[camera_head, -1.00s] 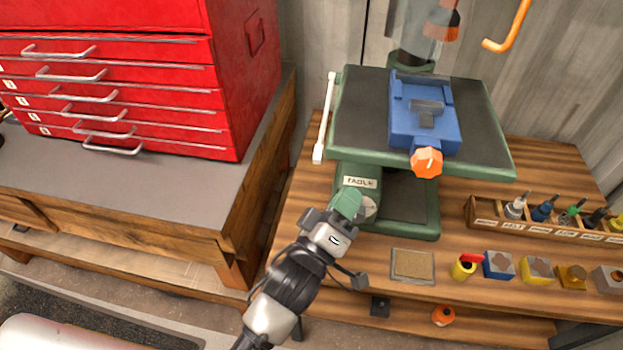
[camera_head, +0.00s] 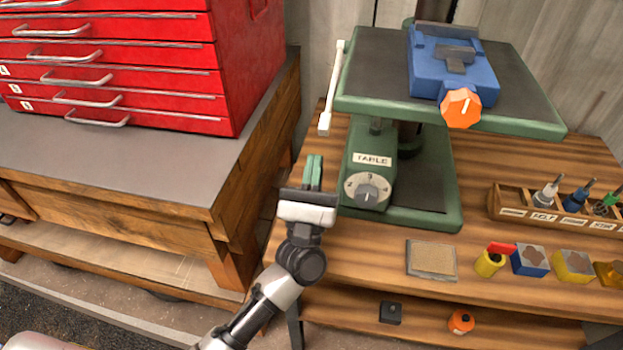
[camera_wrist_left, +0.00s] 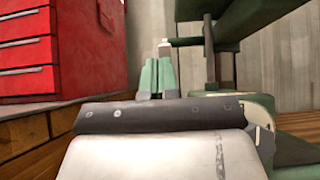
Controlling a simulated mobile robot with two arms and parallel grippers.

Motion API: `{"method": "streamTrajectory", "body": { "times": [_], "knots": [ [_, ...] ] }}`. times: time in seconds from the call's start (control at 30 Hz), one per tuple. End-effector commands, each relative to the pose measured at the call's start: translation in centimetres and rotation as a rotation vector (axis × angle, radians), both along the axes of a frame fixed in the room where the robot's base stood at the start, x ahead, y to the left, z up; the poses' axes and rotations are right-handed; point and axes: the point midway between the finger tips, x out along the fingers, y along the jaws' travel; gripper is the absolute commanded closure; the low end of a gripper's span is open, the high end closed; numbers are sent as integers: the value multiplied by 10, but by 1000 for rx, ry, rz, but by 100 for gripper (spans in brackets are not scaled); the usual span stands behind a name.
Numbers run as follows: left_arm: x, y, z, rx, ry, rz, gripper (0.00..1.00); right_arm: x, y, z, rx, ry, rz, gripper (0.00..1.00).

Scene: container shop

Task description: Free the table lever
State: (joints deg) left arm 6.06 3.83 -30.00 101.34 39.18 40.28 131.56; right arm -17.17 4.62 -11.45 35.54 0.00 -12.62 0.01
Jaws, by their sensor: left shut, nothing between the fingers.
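The drill press table (camera_head: 360,75) is a dark plate with a green rim. A white lever (camera_head: 334,85) runs along its left side, ending in a block at its near end. Below, a green housing carries a label reading TABLE and a numbered grey dial (camera_head: 367,190). My left gripper (camera_head: 313,172) is shut and empty, green fingers pointing up, left of the housing and below the lever's near end, apart from both. In the left wrist view its fingers (camera_wrist_left: 157,76) stand upright, with a pale end, apparently the lever's (camera_wrist_left: 164,44), behind them. My right gripper is out of view.
A blue vise (camera_head: 430,79) with an orange knob sits on the press table. A red drawer cabinet (camera_head: 230,75) stands on the left bench. A tool rack (camera_head: 510,213), a tan pad (camera_head: 431,259) and small coloured blocks fill the bench's right front.

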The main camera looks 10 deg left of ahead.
Motion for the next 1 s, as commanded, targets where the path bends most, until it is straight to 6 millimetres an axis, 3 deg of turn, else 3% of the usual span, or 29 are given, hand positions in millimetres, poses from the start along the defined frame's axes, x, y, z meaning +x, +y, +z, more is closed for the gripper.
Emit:
{"method": "streamTrajectory", "body": {
  "times": [0.03, 0.2, 0.4, 0.87, 1.0],
  "knots": [
    [9, 0, 13, -1, -2, 1, 100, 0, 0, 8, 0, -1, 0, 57],
    [31, -1, 39, 1, -1, 1, 100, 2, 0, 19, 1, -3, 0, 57],
    [30, 0, 65, 1, 0, 2, 100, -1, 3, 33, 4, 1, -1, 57],
    [29, 0, 69, 4, 4, 1, 100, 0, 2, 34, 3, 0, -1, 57],
    [28, 0, 76, 2, 17, 1, 100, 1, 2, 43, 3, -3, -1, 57]
  ]
}}
